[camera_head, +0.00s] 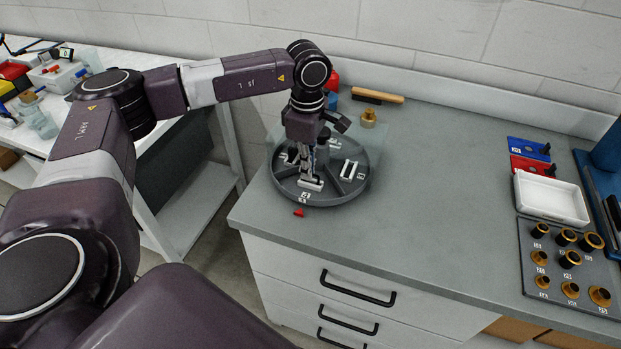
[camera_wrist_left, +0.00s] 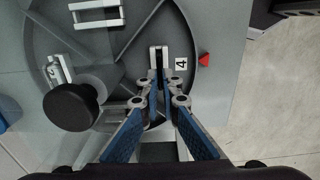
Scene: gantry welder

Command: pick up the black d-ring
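A round grey divided tray (camera_head: 330,200) stands on the workbench near its left end, and its rim also shows in the wrist view (camera_wrist_left: 36,75). My left gripper (camera_head: 310,182) points down into its front compartment, by the label 4 (camera_wrist_left: 181,63). In the wrist view the fingertips (camera_wrist_left: 159,82) are close together at a small pale piece with a dark middle (camera_wrist_left: 158,54). I cannot tell whether they grip it. I cannot make out a black d-ring for certain. My right gripper is out of view.
Pale rectangular frames (camera_wrist_left: 97,13) lie in another compartment. A black knob (camera_wrist_left: 71,107) rises at the tray's centre. A small red marker (camera_head: 299,212) lies in front. A white bin (camera_head: 551,199) and a board of brass parts (camera_head: 556,262) stand right. The middle of the bench is clear.

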